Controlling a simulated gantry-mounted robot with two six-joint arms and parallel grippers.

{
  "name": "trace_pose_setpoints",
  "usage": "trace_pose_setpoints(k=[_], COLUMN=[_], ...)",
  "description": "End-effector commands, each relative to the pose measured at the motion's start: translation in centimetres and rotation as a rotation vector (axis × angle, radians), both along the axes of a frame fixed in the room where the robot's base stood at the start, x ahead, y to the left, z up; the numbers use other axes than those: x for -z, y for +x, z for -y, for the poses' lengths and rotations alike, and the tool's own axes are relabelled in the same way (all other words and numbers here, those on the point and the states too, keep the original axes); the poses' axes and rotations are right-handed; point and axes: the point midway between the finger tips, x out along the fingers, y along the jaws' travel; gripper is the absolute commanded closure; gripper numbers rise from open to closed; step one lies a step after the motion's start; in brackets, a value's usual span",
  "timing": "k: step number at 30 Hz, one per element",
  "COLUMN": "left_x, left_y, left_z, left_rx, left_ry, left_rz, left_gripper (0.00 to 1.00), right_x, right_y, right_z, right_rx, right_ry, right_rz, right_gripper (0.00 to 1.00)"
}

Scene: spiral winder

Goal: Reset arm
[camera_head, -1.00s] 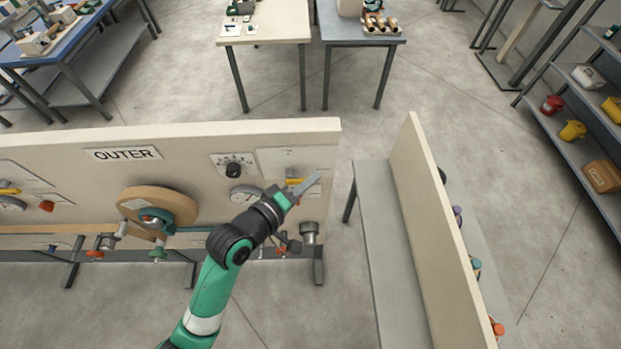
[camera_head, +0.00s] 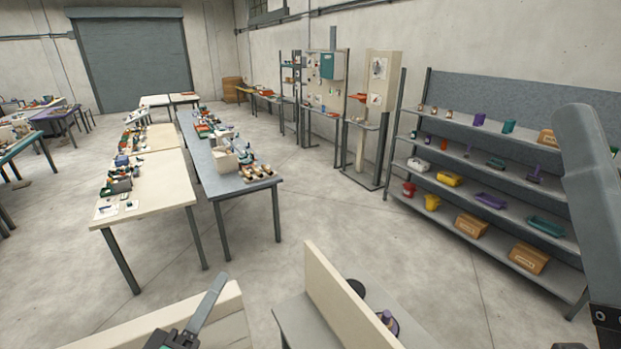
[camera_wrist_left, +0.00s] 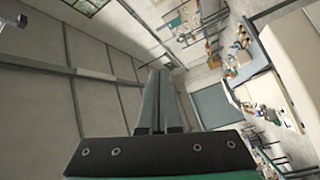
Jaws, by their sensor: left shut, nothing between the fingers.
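My left gripper (camera_head: 218,283) shows at the bottom of the head view. Its grey fingers are together and hold nothing, pointing up and to the right. In the left wrist view its two fingers (camera_wrist_left: 160,85) lie side by side, with nothing between them. The left gripper appears over or in front of the cream panel (camera_head: 215,315), of which only the top corner shows. At the right edge of the head view, a large grey finger on a dark mount (camera_head: 590,190) looks like part of my right gripper, very close to the camera. Its opening cannot be seen.
A second cream panel (camera_head: 340,300) stands on a grey bench (camera_head: 295,325) right of my left gripper. Beyond are a cream table (camera_head: 165,190), a blue-grey table (camera_head: 235,190) and a shelf unit (camera_head: 480,205) with bins and boxes. The floor between them is clear.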

Motion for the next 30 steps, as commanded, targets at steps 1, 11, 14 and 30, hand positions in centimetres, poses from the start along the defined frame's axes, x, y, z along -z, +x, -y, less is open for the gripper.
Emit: trace_pose_setpoints(k=[1, 11, 14, 30], left_x=[-5.0, -28.5, -28.8, -28.7], left_y=[-0.5, -12.8, -13.9, -13.7], left_z=[0.1, -1.7, -2.4, -2.4], left_rx=[-0.013, -0.438, -0.576, -0.633], left_ry=[0.046, 0.637, 0.839, 0.961], left_rz=[0.113, 0.778, 0.795, 0.788], left_gripper=[1.0, 1.0, 1.0, 1.0], right_x=[0.0, 0.0, 0.0, 0.0], right_y=[0.0, 0.0, 0.0, 0.0], right_z=[0.0, 0.0, 0.0, 0.0], right_rx=[0.0, 0.0, 0.0, 0.0], right_ry=[0.0, 0.0, 0.0, 0.0], right_rz=[0.0, 0.0, 0.0, 0.0], right_gripper=[0.08, 0.08, 0.08, 0.08])
